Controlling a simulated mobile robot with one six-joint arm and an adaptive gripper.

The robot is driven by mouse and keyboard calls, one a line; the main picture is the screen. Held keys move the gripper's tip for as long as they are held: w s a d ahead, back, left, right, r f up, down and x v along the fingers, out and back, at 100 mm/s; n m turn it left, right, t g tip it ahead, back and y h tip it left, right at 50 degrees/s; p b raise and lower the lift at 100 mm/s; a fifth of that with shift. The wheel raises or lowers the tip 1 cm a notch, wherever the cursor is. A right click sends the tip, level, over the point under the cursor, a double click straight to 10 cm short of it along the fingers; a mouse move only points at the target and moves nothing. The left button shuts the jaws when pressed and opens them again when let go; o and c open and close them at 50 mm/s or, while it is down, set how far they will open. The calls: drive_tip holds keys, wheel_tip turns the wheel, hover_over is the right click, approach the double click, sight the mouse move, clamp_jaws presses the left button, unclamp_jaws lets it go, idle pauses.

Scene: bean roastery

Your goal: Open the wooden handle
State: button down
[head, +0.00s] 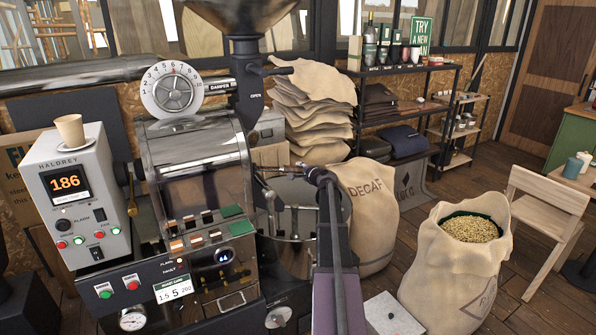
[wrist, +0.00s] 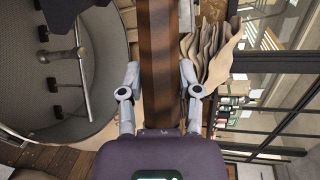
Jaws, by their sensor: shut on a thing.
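The wooden handle (wrist: 160,35) is a brown bar that runs straight up the middle of the wrist view. My gripper (wrist: 159,72) has one grey finger on each side of it and is shut on it. In the head view my gripper (head: 318,176) is at the front of the roaster, beside the round cooling tray (head: 293,190). There my arm and gripper hide most of the handle, and I cannot make out its exact position.
The roaster (head: 195,165) and its control box (head: 75,190) stand left of my arm. A DECAF sack (head: 372,215) and an open sack of beans (head: 440,265) stand to the right, with a wooden chair (head: 545,225) beyond. Some floor shows between the chair and the back shelf.

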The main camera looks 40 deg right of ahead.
drive_tip(key=shift+c, duration=1.4)
unclamp_jaws()
drive_tip(key=shift+w+a, duration=0.1)
drive_tip(key=shift+w+a, duration=0.55)
drive_tip(key=shift+w, duration=0.05)
drive_tip(key=w+a, duration=0.6)
drive_tip(key=w, duration=0.1)
drive_tip(key=p+v, duration=0.3)
drive_tip(key=v, duration=1.2)
drive_tip(key=w+a+f+n+g+y, duration=0.1)
drive_tip(key=a+n, duration=0.3)
drive_tip(key=a, duration=0.7)
drive_tip(key=w+a+f+n+g+y+p, duration=0.1)
drive_tip(key=a+f+n+g+y, duration=0.2)
drive_tip(key=a, duration=0.7)
drive_tip(key=shift+a+f+n+y, duration=0.4)
drive_tip(key=shift+f+n+y, duration=0.15)
drive_tip(key=shift+n+y, duration=0.3)
